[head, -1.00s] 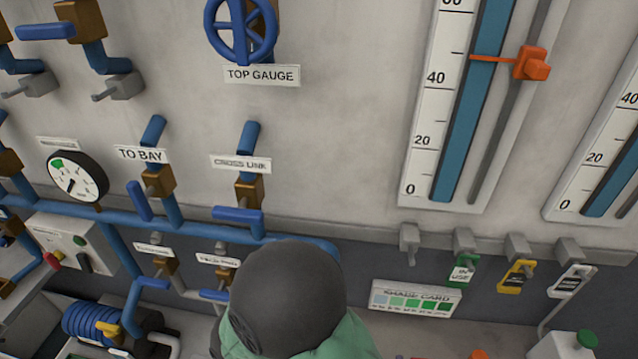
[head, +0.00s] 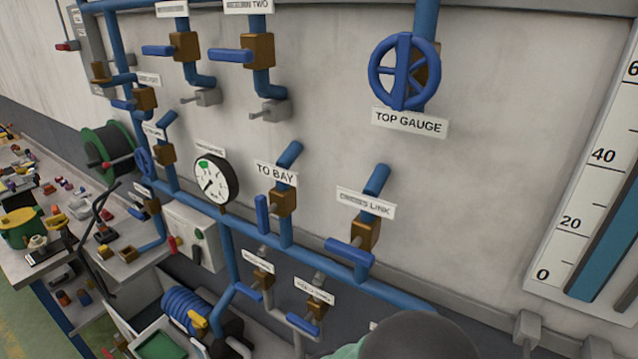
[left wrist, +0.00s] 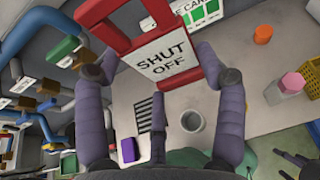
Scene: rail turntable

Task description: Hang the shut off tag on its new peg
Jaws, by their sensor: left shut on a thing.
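The shut off tag (left wrist: 165,58) has a red frame and a white plate reading SHUT OFF. It shows in the left wrist view, held between the dark fingers of my left gripper (left wrist: 156,62), which is shut on it. Neither the tag nor this gripper can be made out in the head view. Dark finger-like shapes at the lower right of the left wrist view may be my right gripper (left wrist: 292,160); their opening is unclear. Grey pegs stick out below the upper valves (head: 200,97), (head: 269,111). Another grey peg (head: 527,328) shows at the lower right.
Blue pipes (head: 235,250) with lever valves cover the wall. There are labels TO BAY (head: 276,173), CROSS LINK (head: 366,203) and TOP GAUGE (head: 409,121). A cluttered bench (head: 25,275) stands at left. A grey cup (left wrist: 190,120) and purple block (left wrist: 128,150) lie below the tag.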

